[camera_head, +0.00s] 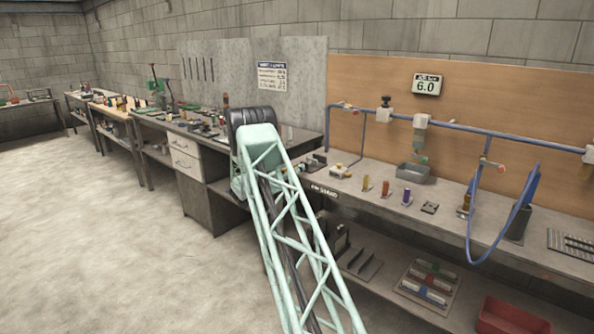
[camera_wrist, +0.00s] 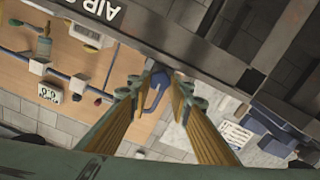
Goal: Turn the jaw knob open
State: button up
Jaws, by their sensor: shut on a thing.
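My gripper (camera_wrist: 155,92) shows in the wrist view with two ribbed, gold-coloured fingers. They stand apart with a small blue-grey part (camera_wrist: 158,75) seen between their tips, near the bench edge. I take this to be the jaw knob, but it is too small and partly covered to make out, and its turn angle cannot be read. In the head view my pale green lattice arm reaches to the left end of the right bench (camera_head: 450,245). There my gripper and the knob are hidden behind the arm.
A blue pipe (camera_head: 455,130) runs along the wooden back panel, with a gauge reading 6.0 (camera_head: 426,85). A grey bin (camera_head: 412,173) and several small coloured parts stand on the bench. A drawer unit (camera_head: 190,170) is left of my arm. The floor at left is clear.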

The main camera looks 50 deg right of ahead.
jog(key=shift+n, duration=1.5)
jog(key=o, duration=0.8)
jog(key=shift+o, duration=0.2)
jog(key=shift+m, duration=0.5)
jog(key=shift+m, duration=2.7)
jog(key=w+a+p, duration=0.1)
jog(key=a+p, duration=0.1)
jog(key=a, duration=1.2)
jog(key=s+a+r+n+g+y, duration=0.1)
jog(key=s+a+r, duration=0.3)
jog(key=r, duration=0.4)
jog(key=s+a+r+n+g+y, duration=0.1)
jog(key=s+a+r+n+y, duration=0.1)
jog(key=a+r, duration=0.5)
jog(key=shift+s+a+r+n, duration=0.35)
jog(key=shift+s+n, duration=0.25)
jog(key=shift+s, duration=0.4)
